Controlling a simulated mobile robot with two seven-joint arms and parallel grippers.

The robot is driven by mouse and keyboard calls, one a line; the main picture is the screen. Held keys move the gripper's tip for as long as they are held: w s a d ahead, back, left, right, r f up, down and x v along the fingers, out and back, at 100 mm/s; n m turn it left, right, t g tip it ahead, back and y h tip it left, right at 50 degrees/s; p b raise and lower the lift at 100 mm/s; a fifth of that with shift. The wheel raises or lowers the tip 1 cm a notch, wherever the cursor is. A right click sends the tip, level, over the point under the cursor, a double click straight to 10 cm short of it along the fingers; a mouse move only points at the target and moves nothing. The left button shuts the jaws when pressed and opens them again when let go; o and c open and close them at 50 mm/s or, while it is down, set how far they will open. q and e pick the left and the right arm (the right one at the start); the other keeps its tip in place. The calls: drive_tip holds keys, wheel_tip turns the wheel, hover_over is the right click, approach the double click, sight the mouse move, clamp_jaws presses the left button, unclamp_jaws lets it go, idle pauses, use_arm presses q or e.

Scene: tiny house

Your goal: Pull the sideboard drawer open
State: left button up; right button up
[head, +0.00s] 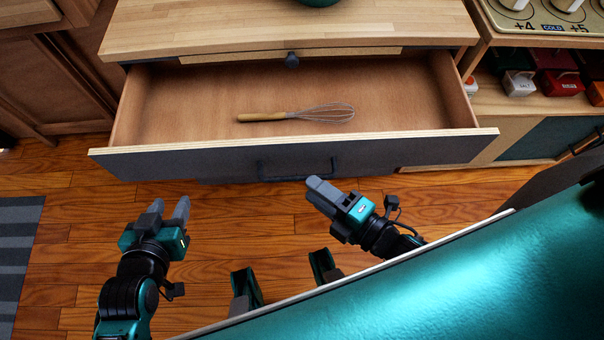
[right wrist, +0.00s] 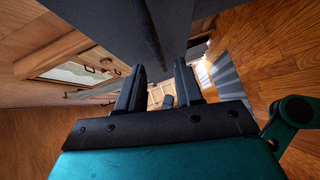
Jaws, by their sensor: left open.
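The sideboard drawer (head: 200,158) stands pulled well out in the head view, its inside visible. A dark bar handle (head: 297,172) is on its grey front. The handle also seems to show as a dark bar in the right wrist view (right wrist: 148,38). My right gripper (head: 316,188) is just below the handle's right part, apart from it as far as I can tell. In the right wrist view its two fingers (right wrist: 160,88) are spread with nothing held between them. My left gripper (head: 169,209) is open and empty, lower left of the drawer front.
A whisk (head: 268,116) with a wooden handle lies in the drawer. Shelves with small boxes (head: 519,84) stand right. Wooden floor (head: 250,215) is clear before the drawer.

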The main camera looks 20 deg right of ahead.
use_arm(q)
drive_tip(key=shift+s+a+f, duration=0.1)
drive_tip(key=shift+s+a, duration=0.1)
drive_tip(key=shift+a, duration=0.15)
use_arm(e)
drive_tip(key=v, duration=0.7)
use_arm(q)
drive_tip(key=shift+d, duration=0.1)
use_arm(e)
drive_tip(key=shift+s, duration=0.2)
